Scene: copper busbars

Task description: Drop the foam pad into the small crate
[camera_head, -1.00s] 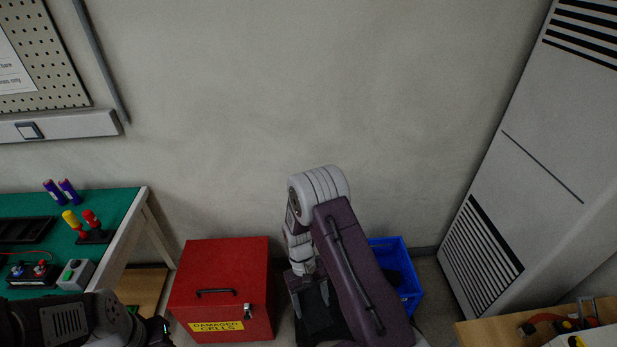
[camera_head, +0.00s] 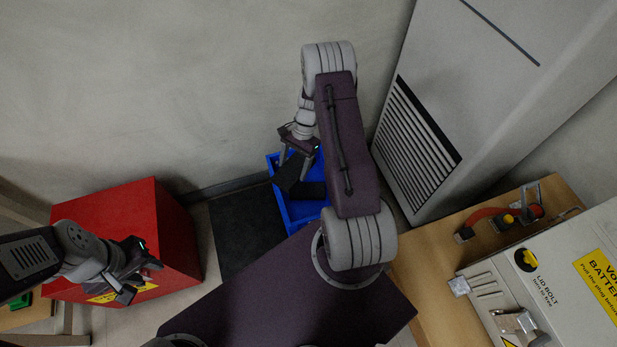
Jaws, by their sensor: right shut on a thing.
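The small blue crate (camera_head: 284,208) stands on the floor near the wall, partly hidden behind my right arm. My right gripper (camera_head: 294,165) points down over the crate's far left part. It is shut on a dark, flat piece, the foam pad (camera_head: 288,176), which hangs tilted over the crate opening. How far above the crate floor the pad is, I cannot tell. Something dark also shows inside the crate beside the pad. My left gripper (camera_head: 138,272) is in front of the red box, apart from the crate; its finger gap is unclear.
A red box (camera_head: 120,215) stands left of the crate, with a dark mat (camera_head: 240,235) between them. A grey cabinet (camera_head: 440,100) rises to the right. A wooden bench (camera_head: 435,270) with a battery unit (camera_head: 560,260) is at lower right.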

